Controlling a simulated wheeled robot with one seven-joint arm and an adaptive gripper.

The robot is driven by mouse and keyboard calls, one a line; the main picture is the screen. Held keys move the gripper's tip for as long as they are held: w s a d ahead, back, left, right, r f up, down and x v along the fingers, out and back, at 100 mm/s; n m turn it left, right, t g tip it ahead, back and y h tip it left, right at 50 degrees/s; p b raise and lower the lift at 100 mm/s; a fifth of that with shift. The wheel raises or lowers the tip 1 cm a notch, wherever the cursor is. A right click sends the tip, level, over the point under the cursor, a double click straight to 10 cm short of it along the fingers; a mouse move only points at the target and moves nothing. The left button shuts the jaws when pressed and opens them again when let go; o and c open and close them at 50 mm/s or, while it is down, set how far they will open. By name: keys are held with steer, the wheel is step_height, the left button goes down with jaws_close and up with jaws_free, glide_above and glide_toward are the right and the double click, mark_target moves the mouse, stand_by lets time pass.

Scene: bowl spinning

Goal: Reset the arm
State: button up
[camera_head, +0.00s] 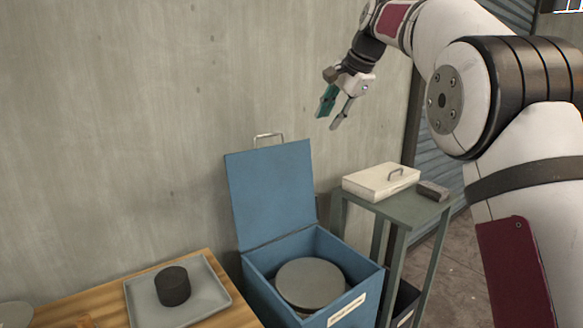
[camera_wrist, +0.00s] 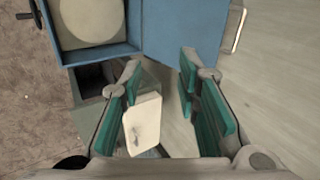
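My gripper (camera_head: 335,108) is in the air in front of the concrete wall, above the blue box and the green stand in the head view. Its two fingers are apart and nothing is between them. The wrist view shows the open gripper (camera_wrist: 160,85) with teal pads on the fingers. My arm comes in from the right, bent, with the gripper tilted downward.
A blue box (camera_head: 258,268) has its lid (camera_head: 272,195) raised and a round disc (camera_head: 310,284) inside. A white lidded case (camera_head: 381,181) and a dark block (camera_head: 433,191) sit on a green stand (camera_head: 410,208). A tray (camera_head: 208,284) holds a dark cylinder (camera_head: 173,286) on a wooden table (camera_head: 90,300).

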steer(key=s+d+r+n+h+p, duration=0.1)
steer(key=s+d+n, duration=0.15)
steer(key=s, duration=0.95)
steer(key=s+d+n+h, duration=0.15)
steer(key=s+d, duration=0.25)
steer(key=s, duration=0.8)
steer(key=s+d+f+n, duration=0.1)
steer(key=s+f+n, duration=0.1)
steer(key=s+f, duration=0.3)
steer(key=s+d+f+n+h, duration=0.1)
steer(key=s+f, duration=0.4)
steer(key=s, duration=0.7)
steer(key=s+d+f+n+g+p, duration=0.1)
steer(key=s+f+n, duration=0.2)
steer(key=s+f, duration=0.2)
steer(key=s, duration=0.3)
steer(key=shift+s+f, duration=0.4)
